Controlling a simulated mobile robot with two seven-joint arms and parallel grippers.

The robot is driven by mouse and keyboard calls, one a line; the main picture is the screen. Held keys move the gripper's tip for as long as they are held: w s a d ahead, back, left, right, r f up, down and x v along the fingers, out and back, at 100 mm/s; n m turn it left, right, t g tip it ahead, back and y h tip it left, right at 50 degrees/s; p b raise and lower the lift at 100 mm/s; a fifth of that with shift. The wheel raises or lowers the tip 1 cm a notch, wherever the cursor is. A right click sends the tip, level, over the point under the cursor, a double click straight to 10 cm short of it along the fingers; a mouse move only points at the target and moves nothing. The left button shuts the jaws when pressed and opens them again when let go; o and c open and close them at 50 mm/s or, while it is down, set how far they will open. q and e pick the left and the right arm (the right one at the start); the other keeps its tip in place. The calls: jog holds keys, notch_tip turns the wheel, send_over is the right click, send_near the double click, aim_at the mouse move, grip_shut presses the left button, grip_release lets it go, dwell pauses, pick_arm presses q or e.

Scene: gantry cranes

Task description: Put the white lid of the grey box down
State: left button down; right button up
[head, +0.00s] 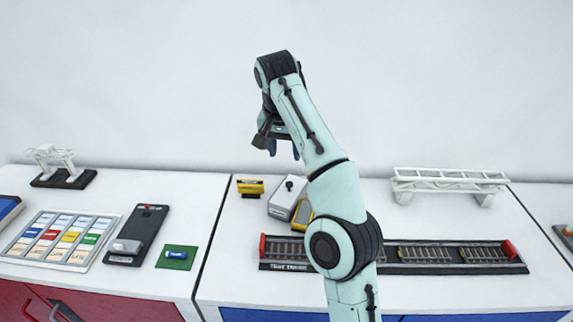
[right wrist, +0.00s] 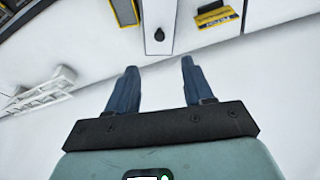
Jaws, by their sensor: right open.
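The grey box (head: 284,202) stands on the white worktop near the wall, partly behind my right arm in the head view. Its white lid (head: 287,191) with a black knob appears to lie on top of it; whether it sits fully flush I cannot tell. In the right wrist view the white lid (right wrist: 158,15) and its knob show ahead, between and beyond my fingertips. My right gripper (head: 284,151) is open and empty, raised above and behind the box near the wall. Its two blue fingers (right wrist: 159,66) are apart and touch nothing. My left gripper is not in view.
A yellow block (head: 250,187) stands left of the box, and a yellow-framed piece (head: 302,215) lies right beside it. A long track tray (head: 430,256) lies in front. A white gantry (head: 448,182) stands at the right. The worktop left of the tray is clear.

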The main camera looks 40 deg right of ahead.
jog(key=w+d+f, duration=0.1)
send_over(289, 183)
jog(key=s+a, duration=0.1)
notch_tip(289, 183, down, 7)
jog(key=shift+a+f, duration=0.1)
jog(key=shift+a, duration=0.05)
jog(key=shift+s+f, duration=0.1)
jog(key=shift+f, duration=0.15)
jog(key=b+x, duration=0.1)
jog(key=x, duration=0.3)
jog(key=shift+f, duration=0.35)
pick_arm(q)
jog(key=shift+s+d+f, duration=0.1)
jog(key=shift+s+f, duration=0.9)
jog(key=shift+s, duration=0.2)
pick_arm(e)
jog(key=shift+r, duration=0.1)
jog(key=shift+c, duration=0.3)
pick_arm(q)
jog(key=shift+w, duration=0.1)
pick_arm(e)
grip_shut()
